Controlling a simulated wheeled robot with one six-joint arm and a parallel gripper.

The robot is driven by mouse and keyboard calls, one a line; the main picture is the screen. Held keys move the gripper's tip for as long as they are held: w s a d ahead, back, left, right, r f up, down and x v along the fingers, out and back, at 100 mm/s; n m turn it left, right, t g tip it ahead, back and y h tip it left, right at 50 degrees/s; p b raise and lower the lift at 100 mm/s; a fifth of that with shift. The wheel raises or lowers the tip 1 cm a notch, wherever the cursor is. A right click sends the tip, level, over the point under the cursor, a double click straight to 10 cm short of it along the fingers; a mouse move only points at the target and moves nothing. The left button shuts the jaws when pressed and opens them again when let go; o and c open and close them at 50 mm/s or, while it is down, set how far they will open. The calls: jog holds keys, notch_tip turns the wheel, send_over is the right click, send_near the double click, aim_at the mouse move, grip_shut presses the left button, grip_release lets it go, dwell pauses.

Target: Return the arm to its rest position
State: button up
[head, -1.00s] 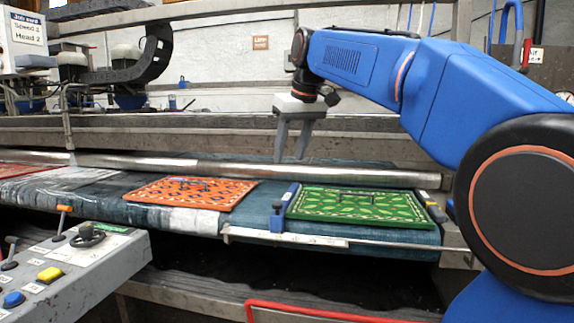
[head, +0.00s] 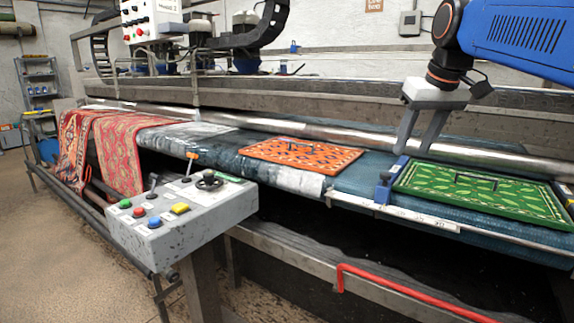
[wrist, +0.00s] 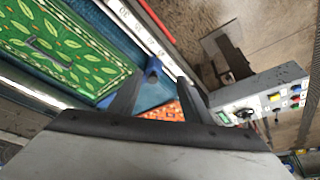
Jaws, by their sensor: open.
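My gripper (head: 421,131) hangs from my blue arm in the head view, fingers pointing down and apart, with nothing between them. It is above the conveyor belt, near the left end of the green patterned mat (head: 535,211). In the wrist view my gripper (wrist: 170,84) also shows its two dark fingers spread and empty. The green mat lies flat on the belt (head: 345,186), and it shows at the upper left of the wrist view (wrist: 75,60). A blue clamp (head: 385,185) stands at the mat's left edge.
An orange patterned mat (head: 302,155) lies on the belt. A grey control box (head: 190,215) with coloured buttons and levers stands in front. A red rail (head: 400,292) runs along the front right. Red rugs (head: 118,150) hang over the left end. Floor at left is clear.

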jog(key=s+f, duration=1.1)
jog(key=f, duration=0.4)
jog(key=s+a+f+m, duration=0.1)
jog(key=s+f, duration=1.1)
jog(key=f, duration=0.4)
jog(key=shift+s+a+f+h, duration=0.15)
jog(key=shift+s+a+h, duration=0.1)
jog(key=shift+s+h, duration=0.05)
